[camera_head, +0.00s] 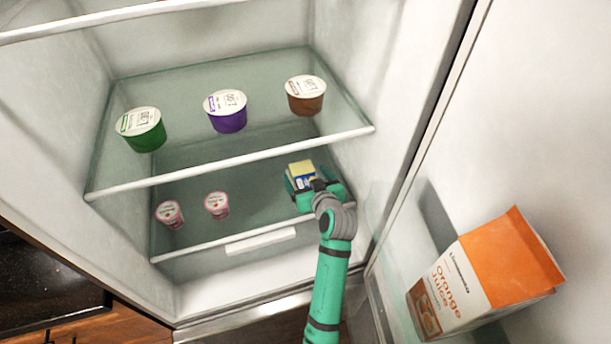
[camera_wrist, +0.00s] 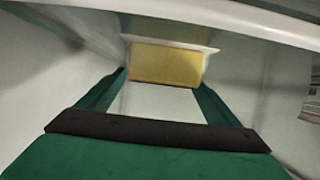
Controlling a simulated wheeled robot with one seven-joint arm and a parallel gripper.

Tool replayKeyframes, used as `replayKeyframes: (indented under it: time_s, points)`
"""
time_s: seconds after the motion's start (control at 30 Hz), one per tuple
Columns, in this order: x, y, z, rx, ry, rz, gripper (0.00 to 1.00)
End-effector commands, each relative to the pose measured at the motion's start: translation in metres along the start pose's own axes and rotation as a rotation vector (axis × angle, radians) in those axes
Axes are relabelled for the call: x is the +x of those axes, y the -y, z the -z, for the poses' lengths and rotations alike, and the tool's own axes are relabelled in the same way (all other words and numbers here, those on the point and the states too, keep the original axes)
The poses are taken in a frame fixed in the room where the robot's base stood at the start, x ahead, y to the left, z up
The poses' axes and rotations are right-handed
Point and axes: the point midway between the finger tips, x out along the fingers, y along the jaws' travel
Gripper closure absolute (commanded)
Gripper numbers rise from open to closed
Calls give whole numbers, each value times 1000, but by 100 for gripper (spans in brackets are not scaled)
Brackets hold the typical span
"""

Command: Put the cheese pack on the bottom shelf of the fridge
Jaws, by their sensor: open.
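The cheese pack (camera_head: 301,171), yellow with a blue and white label, is at the right of the fridge's bottom shelf (camera_head: 190,245). In the wrist view the cheese pack (camera_wrist: 166,64) shows as a yellow block with a pale rim, just beyond and between the fingertips. My gripper (camera_head: 302,184) reaches in over the bottom shelf from the front right, with its green fingers apart around the near part of the pack. In the wrist view my gripper (camera_wrist: 160,80) is open. Whether a finger touches the pack cannot be told. The pack's underside is hidden in the head view.
Two small pink-lidded cups (camera_head: 171,214) (camera_head: 217,205) stand on the bottom shelf to the left. The middle shelf (camera_head: 240,155) above holds a green, a purple and a brown tub. The open door at right holds an orange juice carton (camera_head: 480,275).

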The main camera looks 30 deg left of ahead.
Motion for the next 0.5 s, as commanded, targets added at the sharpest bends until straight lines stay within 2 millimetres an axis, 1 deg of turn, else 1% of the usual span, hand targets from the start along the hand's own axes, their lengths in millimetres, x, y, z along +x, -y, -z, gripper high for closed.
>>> replayKeyframes:
  time_s: [0.17, 0.3, 0.5]
  points:
    - [-32, 0, 0, 1, -2, -2, 14]
    - [-61, 0, 0, 0, -1, -2, 14]
    - [-94, 0, 0, 0, -1, -2, 14]
